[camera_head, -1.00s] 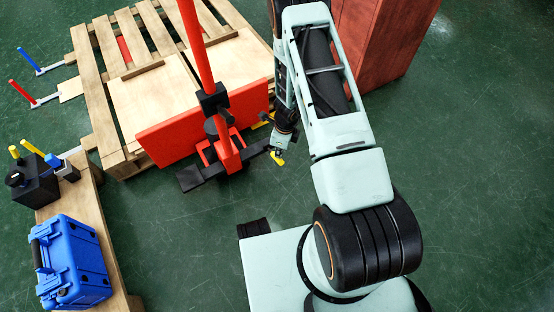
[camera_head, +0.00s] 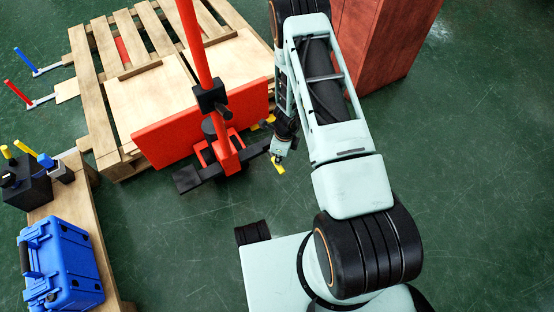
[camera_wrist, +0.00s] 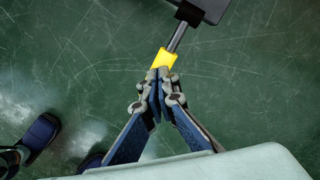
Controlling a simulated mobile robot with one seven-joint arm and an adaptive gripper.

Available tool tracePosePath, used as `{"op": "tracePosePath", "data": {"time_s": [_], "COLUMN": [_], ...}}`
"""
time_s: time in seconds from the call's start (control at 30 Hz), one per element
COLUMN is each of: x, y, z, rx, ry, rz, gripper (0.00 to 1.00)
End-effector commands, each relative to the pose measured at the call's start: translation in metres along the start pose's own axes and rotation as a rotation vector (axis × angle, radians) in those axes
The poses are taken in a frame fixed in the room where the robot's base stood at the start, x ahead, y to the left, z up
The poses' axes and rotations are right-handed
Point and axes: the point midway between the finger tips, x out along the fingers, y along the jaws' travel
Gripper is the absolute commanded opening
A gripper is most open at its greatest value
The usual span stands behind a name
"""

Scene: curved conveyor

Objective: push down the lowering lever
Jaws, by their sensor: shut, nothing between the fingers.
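In the wrist view, a lever with a yellow tip (camera_wrist: 163,58) on a grey metal rod runs up to a dark block at the top edge. My gripper (camera_wrist: 155,82) is shut and empty. Its fingertips are right at the yellow tip; I cannot tell whether they touch it. In the head view, a red pallet jack (camera_head: 226,152) with an upright handle stands at the pallet. My gripper (camera_head: 280,150) is low beside the right end of its black foot bar. A small yellow piece (camera_head: 278,166) shows there; I cannot tell whether it is the lever's tip.
A wooden pallet (camera_head: 108,95) lies behind the jack. A red cabinet-like block (camera_head: 385,40) stands to the right of my arm. A blue case (camera_head: 62,262) sits on a wooden surface at the lower left. The green floor is clear at the right and in front of the jack.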

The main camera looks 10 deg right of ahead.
Motion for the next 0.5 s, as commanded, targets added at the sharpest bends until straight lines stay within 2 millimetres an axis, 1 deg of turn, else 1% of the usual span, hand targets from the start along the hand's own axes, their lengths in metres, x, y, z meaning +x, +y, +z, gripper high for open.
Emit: {"op": "tracePosePath", "data": {"time_s": [0.33,0.5], "x": [-0.002,-0.010], "y": [0.000,-0.001], "z": [-0.002,-0.021], "rx": [0.002,0.006], "ry": [0.000,0.000], "rz": [-0.001,-0.001], "gripper": [0.00,0.00]}}
